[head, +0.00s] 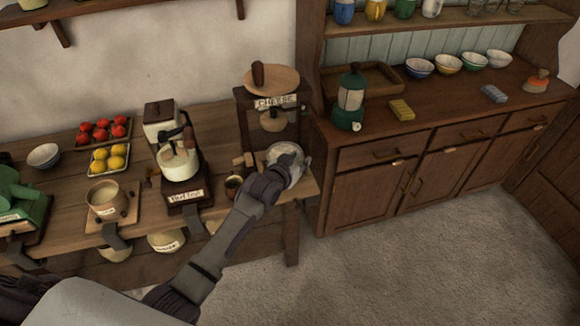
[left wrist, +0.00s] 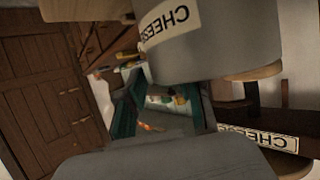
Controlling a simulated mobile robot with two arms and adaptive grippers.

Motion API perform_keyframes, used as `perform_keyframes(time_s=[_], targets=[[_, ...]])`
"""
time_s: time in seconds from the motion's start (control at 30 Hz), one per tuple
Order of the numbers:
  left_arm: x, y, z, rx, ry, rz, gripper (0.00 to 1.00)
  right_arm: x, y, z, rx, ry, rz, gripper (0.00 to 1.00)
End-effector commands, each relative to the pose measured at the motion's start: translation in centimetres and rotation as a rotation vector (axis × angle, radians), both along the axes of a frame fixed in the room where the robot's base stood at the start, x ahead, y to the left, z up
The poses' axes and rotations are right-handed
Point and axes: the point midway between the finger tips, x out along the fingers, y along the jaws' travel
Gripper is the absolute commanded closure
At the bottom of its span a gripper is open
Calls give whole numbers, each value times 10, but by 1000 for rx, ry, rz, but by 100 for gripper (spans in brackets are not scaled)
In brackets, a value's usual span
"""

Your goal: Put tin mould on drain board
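A round grey tin mould (head: 297,174) is at the right end of the work table, in front of the cheese press. In the left wrist view the mould (left wrist: 205,45) is close and large, with a CHEESE label on its side. A pale wooden board (head: 306,189), seemingly the drain board, shows at the table's right end, under or just below the mould; whether they touch is unclear. My left gripper (head: 281,169) is at the mould and covers part of it. My right gripper is not in view.
The cheese press (head: 271,80) stands just behind the mould. A dresser (head: 400,170) is to the right, with open floor (head: 420,260) in front.

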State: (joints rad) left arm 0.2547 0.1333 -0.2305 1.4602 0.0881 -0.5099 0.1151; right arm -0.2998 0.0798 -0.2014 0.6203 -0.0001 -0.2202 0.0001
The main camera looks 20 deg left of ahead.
Motion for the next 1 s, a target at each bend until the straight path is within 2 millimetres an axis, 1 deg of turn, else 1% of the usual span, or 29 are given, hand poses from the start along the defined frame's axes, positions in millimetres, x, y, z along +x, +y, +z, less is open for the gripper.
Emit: perform_keyframes(time_s=[0.17, 0.4, 0.6, 0.7, 0.8, 1.0], targets=[[-25, 4, 9, 0, -1, 0, 64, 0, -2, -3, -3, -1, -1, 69], [-67, 11, 26, 0, 0, 0, 64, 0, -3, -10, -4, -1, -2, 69], [-93, 15, 38, 0, -1, 0, 64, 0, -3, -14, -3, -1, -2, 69], [-100, 16, 41, 0, 1, 0, 64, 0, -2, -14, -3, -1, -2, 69], [-103, 17, 44, 0, -1, 0, 64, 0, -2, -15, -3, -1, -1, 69], [-104, 17, 44, 0, 0, 1, 64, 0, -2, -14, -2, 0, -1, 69]])
